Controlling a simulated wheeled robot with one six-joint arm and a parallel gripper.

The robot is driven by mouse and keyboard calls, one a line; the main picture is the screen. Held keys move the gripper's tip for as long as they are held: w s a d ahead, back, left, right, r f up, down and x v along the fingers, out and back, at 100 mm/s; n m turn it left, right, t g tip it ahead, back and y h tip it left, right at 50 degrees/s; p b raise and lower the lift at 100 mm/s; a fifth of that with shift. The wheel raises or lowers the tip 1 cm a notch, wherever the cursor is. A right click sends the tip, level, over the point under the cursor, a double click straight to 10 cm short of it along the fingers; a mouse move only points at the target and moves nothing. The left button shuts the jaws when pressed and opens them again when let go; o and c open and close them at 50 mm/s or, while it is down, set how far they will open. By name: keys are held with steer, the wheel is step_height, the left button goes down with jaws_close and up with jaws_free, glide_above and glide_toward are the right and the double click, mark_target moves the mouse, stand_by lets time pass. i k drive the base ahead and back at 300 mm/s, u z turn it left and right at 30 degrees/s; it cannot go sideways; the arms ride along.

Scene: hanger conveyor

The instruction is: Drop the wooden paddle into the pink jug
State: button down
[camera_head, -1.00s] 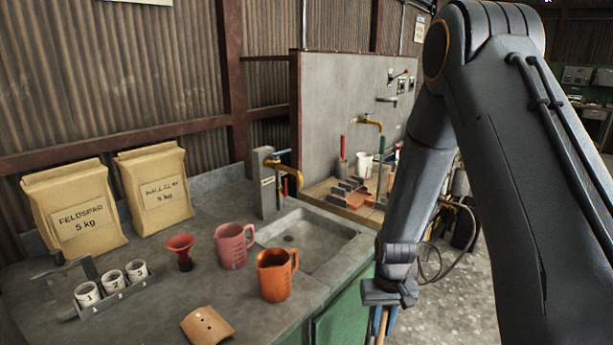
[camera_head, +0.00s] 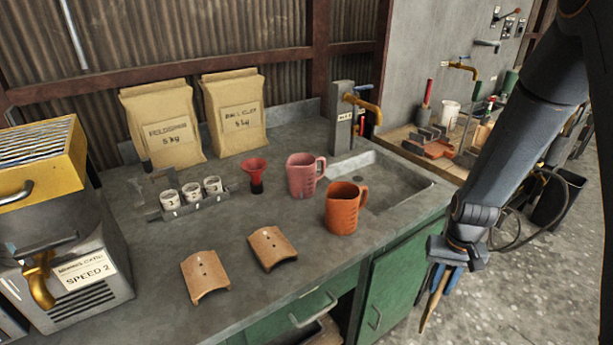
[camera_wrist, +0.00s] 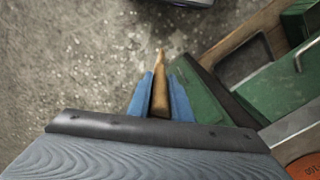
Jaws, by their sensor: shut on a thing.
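My gripper (camera_head: 443,279) is shut on the wooden paddle (camera_head: 431,306), which hangs down from the blue fingers. In the wrist view the paddle (camera_wrist: 160,85) shows between the two blue fingers, over the concrete floor. The gripper is right of the counter's front edge, beside the green cabinet. The pink jug (camera_head: 301,177) stands upright on the counter, left of the sink, with its handle to the right. It is well left of and behind my gripper. The inside bottom of the jug is hidden.
An orange jug (camera_head: 342,212) stands in front of the pink jug, towards my gripper. A red funnel (camera_head: 256,174) is left of the pink jug. Two curved tiles (camera_head: 273,247) lie near the counter front. A brass tap (camera_head: 362,104) rises behind the sink. A drawer (camera_head: 312,309) is partly open.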

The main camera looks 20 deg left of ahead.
mark_target(303, 190)
steer(key=k, duration=0.5)
steer(key=z, duration=1.1)
steer(key=i, duration=0.7)
steer(key=u, duration=2.35)
